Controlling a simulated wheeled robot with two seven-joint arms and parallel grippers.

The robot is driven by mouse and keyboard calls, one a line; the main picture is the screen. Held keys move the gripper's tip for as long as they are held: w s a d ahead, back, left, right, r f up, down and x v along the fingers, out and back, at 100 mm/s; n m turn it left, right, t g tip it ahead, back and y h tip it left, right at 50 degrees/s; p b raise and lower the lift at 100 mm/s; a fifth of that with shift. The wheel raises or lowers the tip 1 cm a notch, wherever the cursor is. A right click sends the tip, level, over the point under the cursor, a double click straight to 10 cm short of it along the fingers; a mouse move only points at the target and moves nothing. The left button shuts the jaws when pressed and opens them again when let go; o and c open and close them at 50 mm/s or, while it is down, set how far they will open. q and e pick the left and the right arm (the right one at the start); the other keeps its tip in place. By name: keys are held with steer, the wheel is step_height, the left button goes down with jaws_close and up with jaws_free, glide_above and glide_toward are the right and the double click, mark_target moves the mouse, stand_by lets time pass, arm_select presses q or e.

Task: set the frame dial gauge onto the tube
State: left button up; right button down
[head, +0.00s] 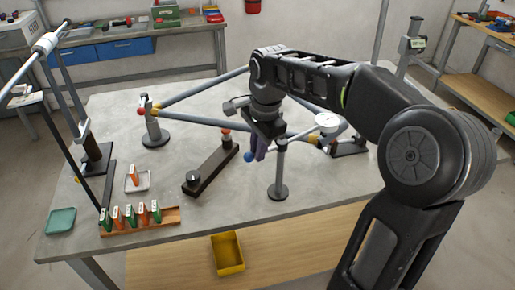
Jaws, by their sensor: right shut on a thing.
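The frame dial gauge (327,119) has a round white face at the right end of a thin rod. The rod crosses the top of a short post (280,168) on a round dark base, and a blue ball (249,157) is at its left end. My right gripper (258,152) points down beside the ball and is shut, apparently on the gauge's rod; the fingers hide the contact. The grey tube (205,116) runs behind it from the left stand toward the right one, partly hidden by my gripper. I cannot tell whether the gauge touches it. My left gripper is not in view.
A dark bar fixture (211,168) lies left of the post. A rack (142,220) of orange and green tags, a small grey tray (138,182) and a green tray (61,221) are at front left. A yellow bin (228,253) is below the table edge.

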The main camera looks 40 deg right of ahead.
steer(key=c, duration=1.5)
jaws_free()
steer(key=shift+r, duration=0.1)
step_height(320, 180, up, 8)
steer(key=s, duration=0.1)
steer(key=shift+s+f, duration=0.2)
steer(key=shift+f, duration=0.05)
